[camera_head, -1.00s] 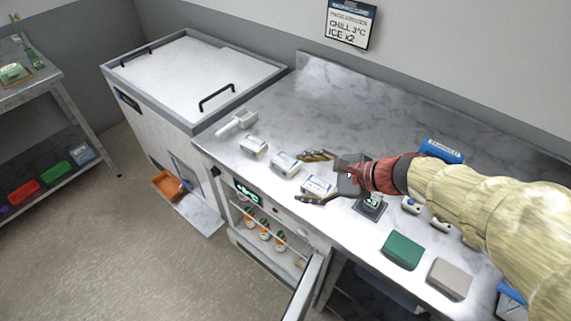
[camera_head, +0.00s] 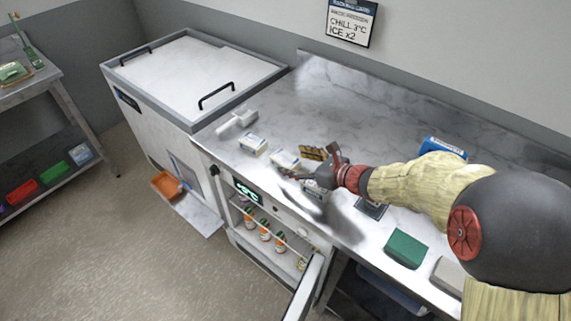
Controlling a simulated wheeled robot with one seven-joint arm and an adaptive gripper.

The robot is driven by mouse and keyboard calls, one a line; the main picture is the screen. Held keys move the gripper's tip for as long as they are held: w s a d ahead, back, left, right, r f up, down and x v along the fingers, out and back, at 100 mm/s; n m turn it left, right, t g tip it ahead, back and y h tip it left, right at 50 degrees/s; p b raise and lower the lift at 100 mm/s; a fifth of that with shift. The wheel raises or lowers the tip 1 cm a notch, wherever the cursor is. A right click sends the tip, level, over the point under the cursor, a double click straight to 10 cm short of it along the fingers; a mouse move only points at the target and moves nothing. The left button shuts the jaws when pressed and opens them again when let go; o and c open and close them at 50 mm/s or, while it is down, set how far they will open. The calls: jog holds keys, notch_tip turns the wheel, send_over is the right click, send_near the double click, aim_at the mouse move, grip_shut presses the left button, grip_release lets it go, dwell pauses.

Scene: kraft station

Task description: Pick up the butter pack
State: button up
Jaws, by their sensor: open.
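Three small white packs with blue and yellow marks stand in a row near the counter's front edge. They are a left pack (camera_head: 253,143), a middle pack (camera_head: 283,159) and a right pack (camera_head: 314,188). Their labels are too small to read, so I cannot tell which is the butter pack. My gripper (camera_head: 304,166) is open, its fingers pointing left towards the middle pack. I cannot tell whether it touches the pack. The gripper and wrist partly hide the right pack.
A white scoop-like item (camera_head: 237,122) lies left of the packs. A green block (camera_head: 405,249) and a blue item (camera_head: 442,148) are on the counter (camera_head: 345,100). The fridge below is open, with bottles (camera_head: 265,231) inside. A closed chest freezer (camera_head: 190,80) adjoins the left end.

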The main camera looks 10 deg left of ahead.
aim_at(287, 159)
jog(key=b+x, duration=0.1)
jog(key=x, duration=0.2)
jog(key=shift+f, duration=0.3)
jog(key=shift+r, duration=0.1)
jog(key=c, duration=0.3)
jog(key=c, duration=1.1)
jog(key=shift+c, duration=0.2)
